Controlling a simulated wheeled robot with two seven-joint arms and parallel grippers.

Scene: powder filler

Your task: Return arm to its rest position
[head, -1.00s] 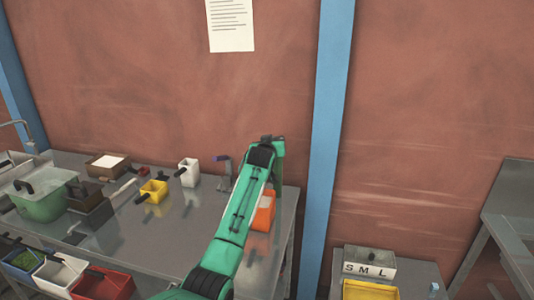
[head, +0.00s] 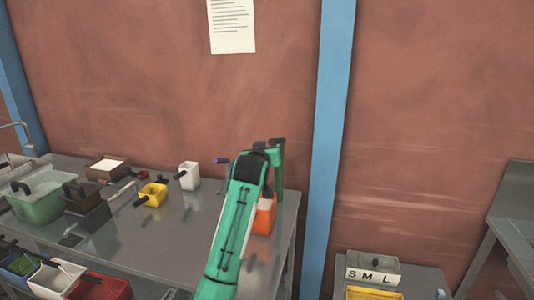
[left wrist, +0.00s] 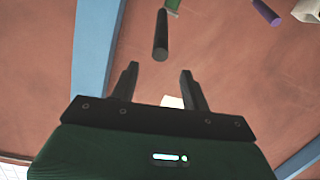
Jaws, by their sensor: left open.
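My green arm (head: 232,220) rises from the bottom of the head view and bends at a black joint near the right end of the metal table (head: 170,240).
An orange container (head: 264,218) is partly hidden behind my arm. A purple-tipped handle (head: 221,160), white scoop (head: 188,175), yellow scoop (head: 153,194) and green tub (head: 38,204) are on the table. A blue post (head: 329,130) rises behind its right end; open wall is above.

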